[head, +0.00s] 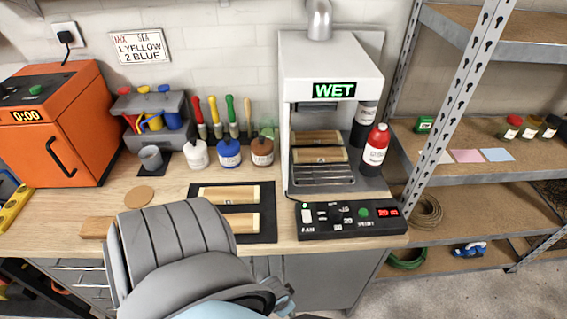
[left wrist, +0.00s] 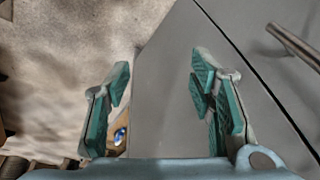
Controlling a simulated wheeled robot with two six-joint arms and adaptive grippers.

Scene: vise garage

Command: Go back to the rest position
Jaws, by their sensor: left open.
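My left gripper (left wrist: 161,85) shows in the left wrist view, with its two green-padded fingers spread apart. Nothing lies between the fingers. Behind them are a grey cabinet front (left wrist: 170,40) and the pale floor (left wrist: 80,50). In the head view my grey arm reaches up from the bottom, in front of the bench's front edge, and its fingers are mostly hidden. My right gripper is in neither view.
The wooden bench (head: 290,262) holds an orange oven (head: 85,125), paint jars (head: 229,153), a black mat with wooden boards (head: 230,194), a booth reading WET (head: 330,60) with boards inside, and a control box (head: 347,218). Metal shelving (head: 480,175) stands right. A bar handle (left wrist: 292,45) shows on the cabinet.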

